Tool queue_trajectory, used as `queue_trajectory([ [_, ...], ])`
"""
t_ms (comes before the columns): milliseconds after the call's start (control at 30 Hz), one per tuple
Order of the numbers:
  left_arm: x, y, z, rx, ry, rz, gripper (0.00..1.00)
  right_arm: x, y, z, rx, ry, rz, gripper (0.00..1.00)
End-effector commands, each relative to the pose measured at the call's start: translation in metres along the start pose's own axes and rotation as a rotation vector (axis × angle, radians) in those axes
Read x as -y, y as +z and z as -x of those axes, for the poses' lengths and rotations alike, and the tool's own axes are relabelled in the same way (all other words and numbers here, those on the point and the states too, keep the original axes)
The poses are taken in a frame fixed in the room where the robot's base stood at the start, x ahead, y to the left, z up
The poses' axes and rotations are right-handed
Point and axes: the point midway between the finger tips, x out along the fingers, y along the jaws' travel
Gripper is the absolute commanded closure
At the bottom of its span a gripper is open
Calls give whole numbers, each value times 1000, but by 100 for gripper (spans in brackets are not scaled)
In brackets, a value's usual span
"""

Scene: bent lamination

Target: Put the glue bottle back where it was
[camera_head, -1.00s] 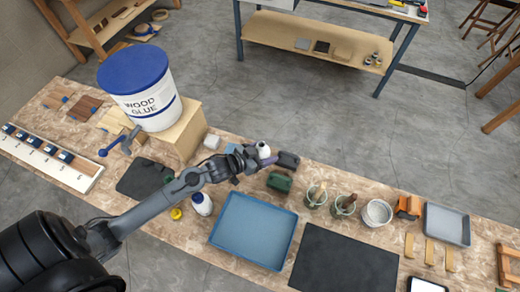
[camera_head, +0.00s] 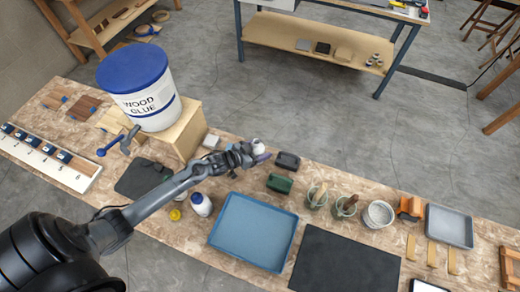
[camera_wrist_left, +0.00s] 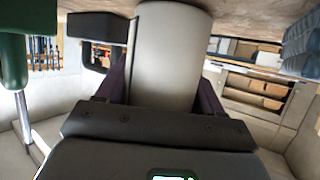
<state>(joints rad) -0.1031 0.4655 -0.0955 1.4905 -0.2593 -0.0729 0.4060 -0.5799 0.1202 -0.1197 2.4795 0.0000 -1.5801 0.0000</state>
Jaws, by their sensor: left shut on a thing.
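My left gripper (camera_head: 256,157) is shut on the white glue bottle (camera_head: 258,147), near the far edge of the table. The bottle looks roughly upright in the head view, and the fingers and wrist hide its lower part. In the left wrist view the bottle is a wide pale cylinder (camera_wrist_left: 168,60) between the dark purple fingers (camera_wrist_left: 165,95). I cannot tell whether its base touches the table. My right gripper is not in view.
A wood glue bucket (camera_head: 150,100) stands on a wooden block (camera_head: 186,135). A second white bottle (camera_head: 201,206) stands by a blue tray (camera_head: 228,226). A dark block (camera_head: 287,161) and green block (camera_head: 279,183) lie just right of my gripper. A black mat (camera_head: 345,262) is bare.

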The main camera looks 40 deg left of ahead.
Motion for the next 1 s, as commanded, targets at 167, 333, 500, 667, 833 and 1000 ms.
queue_trajectory([
  [167,0,-1,0,-2,0,0,76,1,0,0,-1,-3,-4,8],
  [333,0,3,-1,0,0,0,32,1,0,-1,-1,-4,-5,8],
  [500,0,2,-1,0,0,0,8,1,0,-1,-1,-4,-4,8],
  [667,0,2,-1,0,0,0,8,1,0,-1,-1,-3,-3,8],
  [833,0,0,0,-1,0,0,8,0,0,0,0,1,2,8],
  [1000,0,-4,11,2,0,0,8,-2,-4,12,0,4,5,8],
])
